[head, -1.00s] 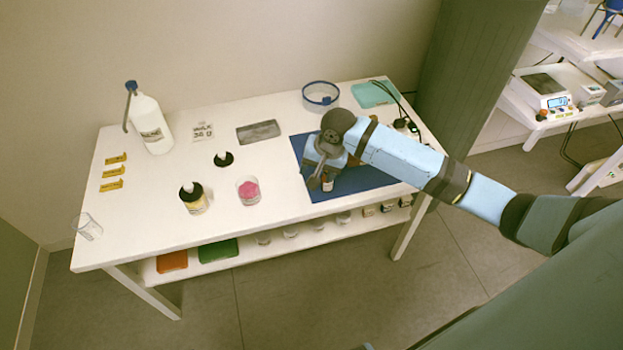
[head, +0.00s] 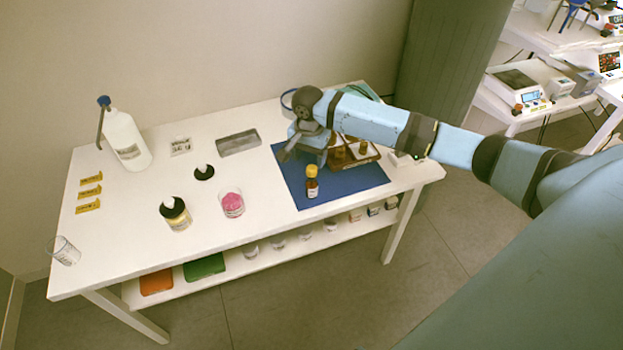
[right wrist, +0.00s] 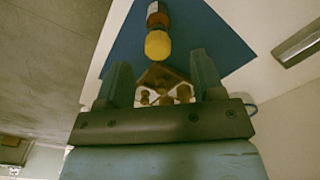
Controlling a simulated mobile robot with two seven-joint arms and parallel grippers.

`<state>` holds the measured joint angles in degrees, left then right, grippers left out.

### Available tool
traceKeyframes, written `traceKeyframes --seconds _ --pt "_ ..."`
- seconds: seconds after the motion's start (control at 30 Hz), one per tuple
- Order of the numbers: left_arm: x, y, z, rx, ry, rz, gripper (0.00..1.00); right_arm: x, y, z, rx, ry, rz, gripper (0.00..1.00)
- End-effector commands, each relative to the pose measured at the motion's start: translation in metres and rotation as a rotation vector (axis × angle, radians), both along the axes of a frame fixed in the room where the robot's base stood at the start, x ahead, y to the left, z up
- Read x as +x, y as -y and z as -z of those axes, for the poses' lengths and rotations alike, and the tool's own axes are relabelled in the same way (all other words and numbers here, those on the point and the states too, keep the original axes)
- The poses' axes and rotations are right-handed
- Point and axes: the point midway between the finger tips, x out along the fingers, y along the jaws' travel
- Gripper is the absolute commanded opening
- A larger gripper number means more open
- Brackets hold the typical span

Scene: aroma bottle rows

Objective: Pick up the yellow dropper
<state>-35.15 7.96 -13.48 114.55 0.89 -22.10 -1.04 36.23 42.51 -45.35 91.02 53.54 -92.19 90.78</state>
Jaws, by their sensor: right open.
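A small amber bottle with a yellow top (head: 312,182) stands upright on the blue mat (head: 345,187), near its front edge. In the right wrist view its round yellow top (right wrist: 158,44) lies just beyond the fingertips, roughly centred between them. My right gripper (head: 291,154) is over the back left part of the mat, behind and to the left of the bottle. In the right wrist view the gripper (right wrist: 161,70) has its two fingers wide apart with nothing held. My left gripper is not in view.
A wooden rack (head: 361,160) with small brown bottles stands on the mat, right of my gripper. A black-topped jar (head: 176,214), a beaker with pink contents (head: 232,204), a grey tray (head: 238,142) and a tall white bottle (head: 125,139) stand to the left. The table's front strip is clear.

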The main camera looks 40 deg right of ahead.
Motion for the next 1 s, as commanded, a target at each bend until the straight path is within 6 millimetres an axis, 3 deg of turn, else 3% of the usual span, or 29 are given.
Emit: traceKeyframes --seconds 0.4,0.67,0.83,1.0 --pt "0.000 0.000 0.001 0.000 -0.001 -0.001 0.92 0.000 0.009 0.050 -0.001 -0.001 -0.001 0.62" --pt "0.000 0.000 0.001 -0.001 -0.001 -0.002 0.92 0.000 0.008 0.053 -0.001 0.001 -0.001 0.62" --pt "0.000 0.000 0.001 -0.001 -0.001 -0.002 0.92 0.000 0.008 0.053 -0.001 0.001 -0.001 0.26" --pt "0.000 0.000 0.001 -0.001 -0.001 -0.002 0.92 0.000 0.009 0.053 -0.001 0.001 -0.001 0.26"
